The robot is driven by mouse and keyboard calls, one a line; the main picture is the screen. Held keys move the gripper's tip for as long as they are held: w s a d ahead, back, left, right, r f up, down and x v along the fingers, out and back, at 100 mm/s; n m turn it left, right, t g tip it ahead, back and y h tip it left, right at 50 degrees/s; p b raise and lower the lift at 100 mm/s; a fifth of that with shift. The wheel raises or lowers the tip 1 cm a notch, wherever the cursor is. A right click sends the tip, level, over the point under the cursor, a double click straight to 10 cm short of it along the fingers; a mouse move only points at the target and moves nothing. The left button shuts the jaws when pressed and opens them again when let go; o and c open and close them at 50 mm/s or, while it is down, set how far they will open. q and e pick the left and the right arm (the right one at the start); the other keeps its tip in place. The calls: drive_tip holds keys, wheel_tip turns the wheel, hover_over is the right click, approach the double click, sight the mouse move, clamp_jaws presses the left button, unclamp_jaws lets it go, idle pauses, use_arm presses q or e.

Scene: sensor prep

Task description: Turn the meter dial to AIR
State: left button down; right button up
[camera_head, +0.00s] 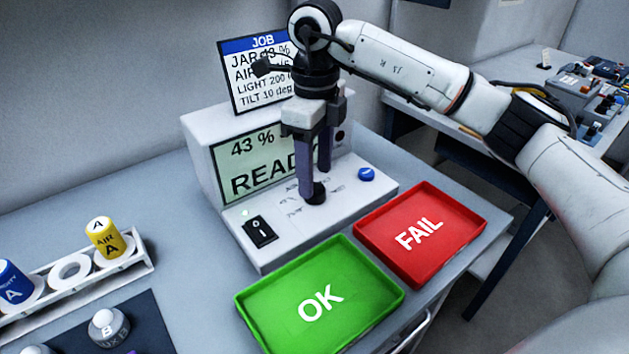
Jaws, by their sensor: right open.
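The white meter (196,148) stands on the table with a sloped front panel. Its screen (232,185) reads "43 %" and "READ…", partly hidden by my right gripper. The dark dial (319,194) sits on the panel, mostly hidden by the fingers; which label it points to cannot be read. My right gripper (316,183) points down over the dial, jaws open, one finger on each side of it. I cannot tell whether the fingers touch it. My left gripper is not in view.
A blue button (366,174) and a black power switch (260,232) flank the dial. A green OK tray (362,308) and red FAIL tray (385,268) lie in front. A job card (240,95) stands behind. A rack (140,268) holds a yellow AIR jar (104,238).

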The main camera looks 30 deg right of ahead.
sight(315, 188)
drive_tip(key=shift+f, duration=1.65)
drive_tip(key=shift+c, duration=0.2)
drive_tip(key=c, duration=1)
drive_tip(key=shift+m, duration=0.3)
drive_tip(key=m, duration=0.3)
drive_tip(key=shift+p, duration=0.3)
drive_tip(key=shift+w+m, duration=0.1)
drive_tip(key=shift+m, duration=1.9)
